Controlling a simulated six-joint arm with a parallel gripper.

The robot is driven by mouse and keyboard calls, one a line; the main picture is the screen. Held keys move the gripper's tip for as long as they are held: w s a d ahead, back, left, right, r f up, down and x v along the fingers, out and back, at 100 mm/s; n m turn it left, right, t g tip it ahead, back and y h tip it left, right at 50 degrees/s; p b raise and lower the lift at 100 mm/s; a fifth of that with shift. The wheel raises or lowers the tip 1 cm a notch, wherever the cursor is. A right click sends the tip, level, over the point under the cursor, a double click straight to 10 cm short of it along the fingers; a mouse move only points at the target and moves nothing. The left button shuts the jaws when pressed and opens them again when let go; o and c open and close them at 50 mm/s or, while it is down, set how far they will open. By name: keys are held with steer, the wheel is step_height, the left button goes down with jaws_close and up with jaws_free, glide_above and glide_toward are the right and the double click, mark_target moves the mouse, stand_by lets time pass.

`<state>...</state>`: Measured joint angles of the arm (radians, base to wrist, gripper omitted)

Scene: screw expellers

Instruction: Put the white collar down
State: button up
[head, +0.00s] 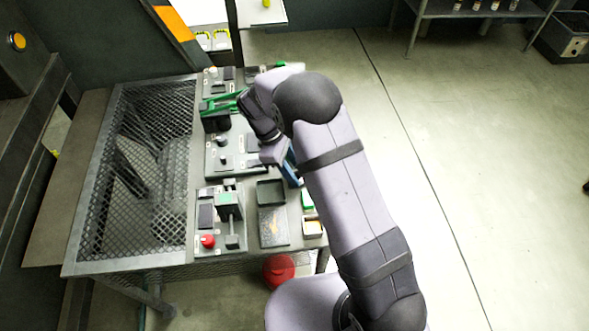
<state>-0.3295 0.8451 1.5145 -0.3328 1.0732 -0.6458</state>
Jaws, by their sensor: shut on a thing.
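My arm reaches over the right side of the bench and bends back toward its middle. I cannot make out the white collar itself in this view.
A red round object (279,270) is below the front edge.

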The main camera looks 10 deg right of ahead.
steer(key=shift+f, duration=0.15)
steer(key=o, duration=1.2)
steer(key=b+v, duration=0.1)
steer(key=v, duration=1.1)
steer(key=shift+w+a+b, duration=0.1)
steer(key=shift+b, duration=0.25)
